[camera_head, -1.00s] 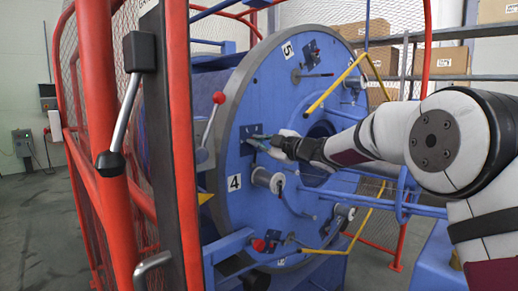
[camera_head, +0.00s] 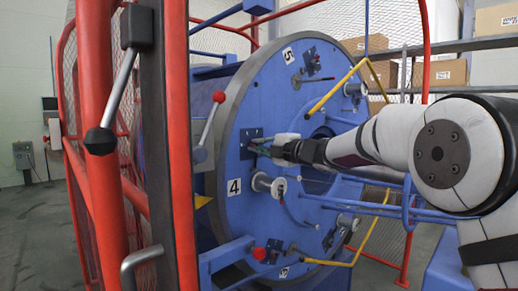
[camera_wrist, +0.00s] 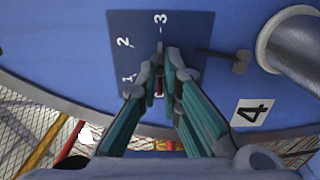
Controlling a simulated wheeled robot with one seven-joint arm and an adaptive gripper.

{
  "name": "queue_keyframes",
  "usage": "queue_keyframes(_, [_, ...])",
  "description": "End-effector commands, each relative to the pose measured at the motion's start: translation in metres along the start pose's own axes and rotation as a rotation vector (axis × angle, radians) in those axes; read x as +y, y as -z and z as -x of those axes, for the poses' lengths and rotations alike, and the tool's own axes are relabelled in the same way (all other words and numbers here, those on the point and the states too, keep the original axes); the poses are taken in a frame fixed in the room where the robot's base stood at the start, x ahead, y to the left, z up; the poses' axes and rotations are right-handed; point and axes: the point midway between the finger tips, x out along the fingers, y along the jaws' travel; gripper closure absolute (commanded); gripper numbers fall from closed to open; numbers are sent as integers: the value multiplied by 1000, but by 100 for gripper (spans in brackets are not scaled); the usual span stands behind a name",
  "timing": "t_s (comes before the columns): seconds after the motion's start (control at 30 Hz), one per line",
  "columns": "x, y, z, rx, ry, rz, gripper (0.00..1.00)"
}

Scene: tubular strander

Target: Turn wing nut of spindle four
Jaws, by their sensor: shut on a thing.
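Spindle four is marked by a white card "4" (camera_head: 234,186) on the big blue disc (camera_head: 232,110); the card also shows in the wrist view (camera_wrist: 252,112). Above the card is a dark plate (camera_head: 246,132) with a 1-2-3 scale, seen close in the wrist view (camera_wrist: 190,28). My gripper (camera_head: 260,147) reaches in from the right to this plate. In the wrist view its teal fingers (camera_wrist: 165,72) are closed on the wing nut in front of the plate. The fingers mostly hide the nut, and a small red mark shows between them.
A spool-like roller (camera_head: 262,182) sits just below my gripper; it also shows at the right of the wrist view (camera_wrist: 297,45). A small dark lever (camera_wrist: 240,62) is beside the plate. Red frame posts (camera_head: 180,150) and a yellow bracket (camera_head: 335,92) stand around the disc.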

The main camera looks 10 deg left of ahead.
Motion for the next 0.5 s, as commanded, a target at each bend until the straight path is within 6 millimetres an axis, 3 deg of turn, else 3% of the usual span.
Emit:
queue_keyframes(0.37, [-2, 0, 0, -1, 4, 7, 100])
queue_keyframes(0.5, [-2, 0, 0, 0, 3, 6, 73])
